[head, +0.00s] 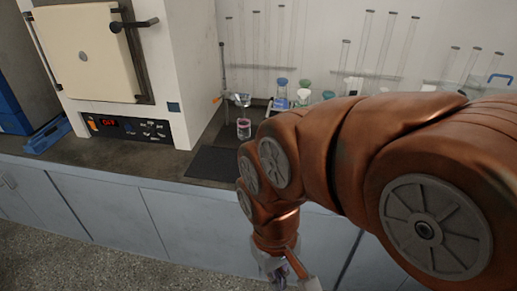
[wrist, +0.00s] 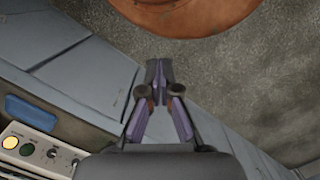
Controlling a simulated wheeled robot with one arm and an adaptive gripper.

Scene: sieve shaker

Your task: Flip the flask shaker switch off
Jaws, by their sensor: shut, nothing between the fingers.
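My gripper (head: 284,272) hangs low in front of the cabinet fronts in the head view, at the bottom. In the wrist view its purple fingers (wrist: 159,75) come together at the tips with nothing between them. A pale control panel (wrist: 38,157) with a yellow round button and several dark knobs shows at the lower left of the wrist view, apart from the fingers. I cannot tell whether it belongs to the flask shaker. No flask shaker or switch of it can be made out in the head view, where my arm covers much of the right side.
A cream furnace (head: 88,62) with a lit red display stands on the dark counter (head: 52,152) at the left. A beaker (head: 243,128), a stand and flasks (head: 282,90) are near the wall. Grey cabinets (head: 105,205) run below; the floor before them is clear.

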